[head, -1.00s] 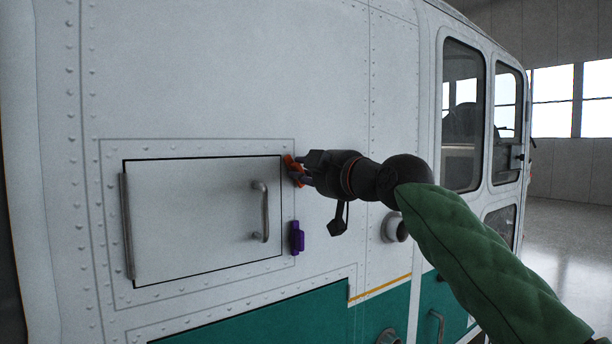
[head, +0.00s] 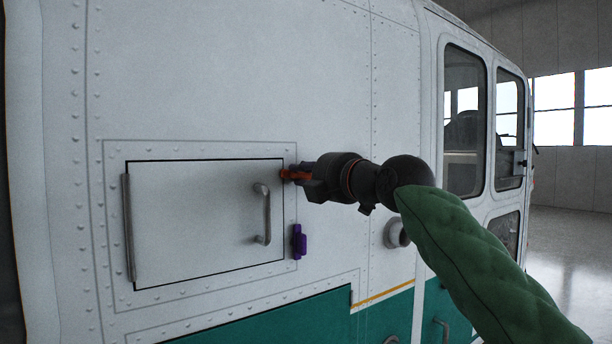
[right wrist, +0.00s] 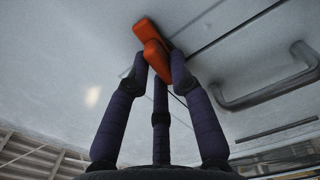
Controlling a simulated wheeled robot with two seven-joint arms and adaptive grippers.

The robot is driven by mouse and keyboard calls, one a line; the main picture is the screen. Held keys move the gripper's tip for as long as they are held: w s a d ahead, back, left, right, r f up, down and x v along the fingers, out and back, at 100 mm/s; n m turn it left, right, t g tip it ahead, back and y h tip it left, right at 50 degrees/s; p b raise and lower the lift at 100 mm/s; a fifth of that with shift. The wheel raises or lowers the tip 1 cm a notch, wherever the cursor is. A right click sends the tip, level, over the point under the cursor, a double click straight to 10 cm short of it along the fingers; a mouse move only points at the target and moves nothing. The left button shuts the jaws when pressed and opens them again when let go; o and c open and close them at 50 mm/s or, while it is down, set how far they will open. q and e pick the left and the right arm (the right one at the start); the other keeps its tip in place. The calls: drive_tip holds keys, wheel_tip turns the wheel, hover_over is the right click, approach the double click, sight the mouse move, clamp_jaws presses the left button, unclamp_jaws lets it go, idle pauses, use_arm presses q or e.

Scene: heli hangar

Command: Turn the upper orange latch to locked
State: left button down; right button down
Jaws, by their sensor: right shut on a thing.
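The upper orange latch (head: 294,175) sits at the upper right edge of the closed hatch door (head: 200,225) on the white helicopter side. It lies about level, with its left end at the door's edge. My right gripper (head: 305,173) is shut on it from the right. In the right wrist view the fingers (right wrist: 160,72) of that gripper close around the near part of the orange latch (right wrist: 151,38), whose far end sticks out beyond them. The fingertips partly hide the latch. My left gripper is not in view.
A purple latch (head: 299,241) stands upright lower on the door's right edge. A grey handle (head: 263,214) sticks out of the door, and it also shows in the right wrist view (right wrist: 268,95). A round fitting (head: 396,234) lies below my right forearm.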

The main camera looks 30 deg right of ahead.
drive_tip(key=shift+n, duration=0.9)
drive_tip(key=c, duration=1.1)
unclamp_jaws()
drive_tip(key=shift+w, duration=0.1)
drive_tip(key=s, duration=1.2)
drive_tip(key=shift+d, duration=0.4)
